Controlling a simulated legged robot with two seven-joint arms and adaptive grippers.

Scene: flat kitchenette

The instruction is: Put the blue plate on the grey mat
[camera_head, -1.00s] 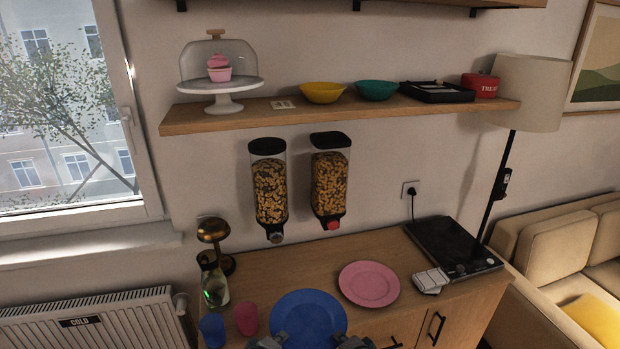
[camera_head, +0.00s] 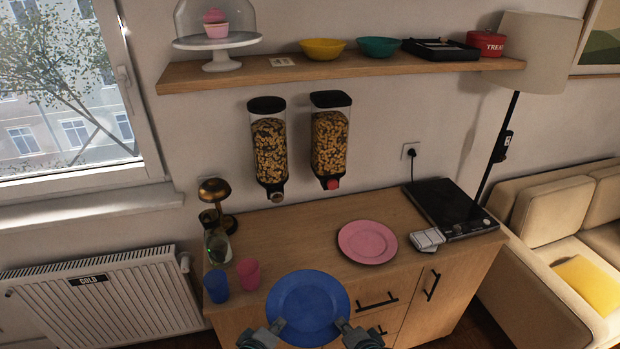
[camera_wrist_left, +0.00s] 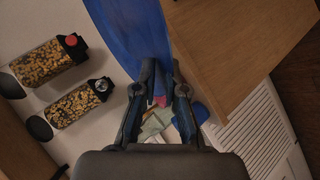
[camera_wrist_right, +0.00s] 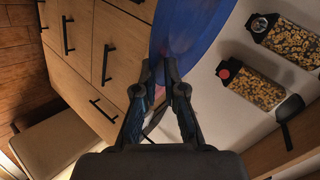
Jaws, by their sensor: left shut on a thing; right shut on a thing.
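The blue plate (camera_head: 307,300) is in the air in front of the counter's front edge, overlapping the drawers in the head view. My left gripper (camera_head: 278,326) is shut on its near left rim, and my right gripper (camera_head: 344,326) is shut on its near right rim. The plate also shows as a blue surface beyond the fingers in the left wrist view (camera_wrist_left: 130,35) and the right wrist view (camera_wrist_right: 182,30). I cannot make out a grey mat in any view.
The wooden counter (camera_head: 290,235) holds a pink plate (camera_head: 367,242), a black hob (camera_head: 450,207), a blue cup (camera_head: 216,286), a pink cup (camera_head: 249,273) and a brass lamp (camera_head: 215,190). Two cereal dispensers (camera_head: 270,145) hang above it. The counter's middle left is bare.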

